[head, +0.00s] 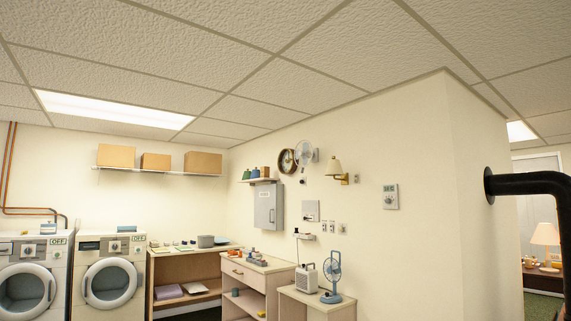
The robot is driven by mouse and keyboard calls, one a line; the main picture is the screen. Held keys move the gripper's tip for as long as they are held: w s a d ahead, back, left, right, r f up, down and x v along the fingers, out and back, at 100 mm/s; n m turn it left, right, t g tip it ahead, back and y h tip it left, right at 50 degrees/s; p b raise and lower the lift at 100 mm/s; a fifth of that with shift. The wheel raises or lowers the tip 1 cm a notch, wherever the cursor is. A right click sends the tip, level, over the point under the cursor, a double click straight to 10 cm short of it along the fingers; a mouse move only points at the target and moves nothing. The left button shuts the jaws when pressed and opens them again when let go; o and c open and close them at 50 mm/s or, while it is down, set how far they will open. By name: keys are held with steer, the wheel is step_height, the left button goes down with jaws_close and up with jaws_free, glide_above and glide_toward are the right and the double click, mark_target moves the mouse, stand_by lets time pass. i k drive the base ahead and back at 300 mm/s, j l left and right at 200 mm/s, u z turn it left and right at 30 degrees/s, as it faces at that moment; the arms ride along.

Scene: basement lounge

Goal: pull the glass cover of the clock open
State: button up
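The clock (287,161) is a round, dark-rimmed wall clock high on the cream wall, a little left of a pale round fan-like thing (305,154). It is small and seen at a slant. I cannot tell its glass cover apart from its face, nor whether the cover is shut. The fan-like thing overlaps or nearly touches the clock's right edge in this view. My gripper is not in view.
Below the clock are a grey wall cabinet (268,206), a drawer unit (257,275) and a low cabinet (318,303) with a blue fan (332,277). A wall lamp (337,171) is to the right. A black pipe (530,184) juts out at far right.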

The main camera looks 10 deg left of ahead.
mark_target(284, 161)
steer(key=i+j+u, duration=0.1)
steer(key=i+u, duration=0.45)
steer(key=i+j+u, duration=0.25)
steer(key=i+u, duration=0.2)
steer(key=i, duration=0.45)
steer(key=i+l+u, duration=0.1)
steer(key=i+u, duration=0.3)
steer(key=i, duration=0.5)
steer(key=i+z, duration=0.2)
steer(key=i, duration=0.3)
steer(key=i+z, duration=0.15)
steer(key=i, duration=0.4)
steer(key=i+j+z, duration=0.2)
steer(key=i, duration=0.3)
steer(key=i+z, duration=0.2)
steer(key=i, duration=0.35)
